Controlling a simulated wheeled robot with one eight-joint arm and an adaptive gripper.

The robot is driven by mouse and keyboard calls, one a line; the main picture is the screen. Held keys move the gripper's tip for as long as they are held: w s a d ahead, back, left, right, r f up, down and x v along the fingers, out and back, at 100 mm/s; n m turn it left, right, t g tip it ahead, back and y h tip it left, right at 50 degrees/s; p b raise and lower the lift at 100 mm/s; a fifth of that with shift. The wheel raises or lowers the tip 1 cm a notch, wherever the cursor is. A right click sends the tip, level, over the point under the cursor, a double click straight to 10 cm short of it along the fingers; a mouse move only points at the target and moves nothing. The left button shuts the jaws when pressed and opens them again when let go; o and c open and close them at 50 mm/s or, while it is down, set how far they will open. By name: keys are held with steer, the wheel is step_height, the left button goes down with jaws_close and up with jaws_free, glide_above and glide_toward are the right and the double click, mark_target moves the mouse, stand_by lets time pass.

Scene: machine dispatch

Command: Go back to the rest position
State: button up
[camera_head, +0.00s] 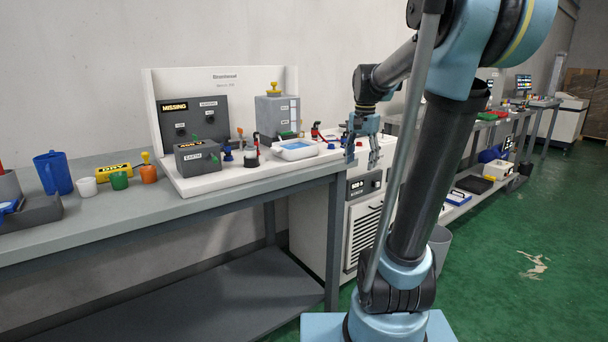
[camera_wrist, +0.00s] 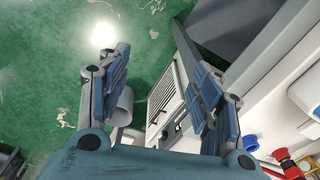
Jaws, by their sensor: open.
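My gripper (camera_head: 362,150) hangs pointing down just off the right end of the workbench (camera_head: 215,190), in front of the white cabinet. In the wrist view my gripper (camera_wrist: 160,90) shows two blue finger pads spread apart with nothing between them. Beyond them lie the green floor and the vented front of the cabinet (camera_wrist: 165,105). In the head view my arm rises from its base at the lower middle, bends at the top right and reaches back left toward the bench.
A grey bin (camera_head: 440,240) stands beside the cabinet (camera_head: 362,220). More benches run along the right. The green floor (camera_head: 530,240) is clear at right.

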steer(key=s+f+n, duration=0.4)
steer(key=s+f, duration=0.5)
steer(key=s, duration=0.2)
steer(key=s+f+n+t, duration=0.1)
steer(key=s+f+n, duration=0.2)
steer(key=s+f, duration=0.7)
steer(key=shift+s+n+t, duration=0.3)
steer(key=shift+s+n, duration=0.1)
steer(key=shift+s, duration=0.85)
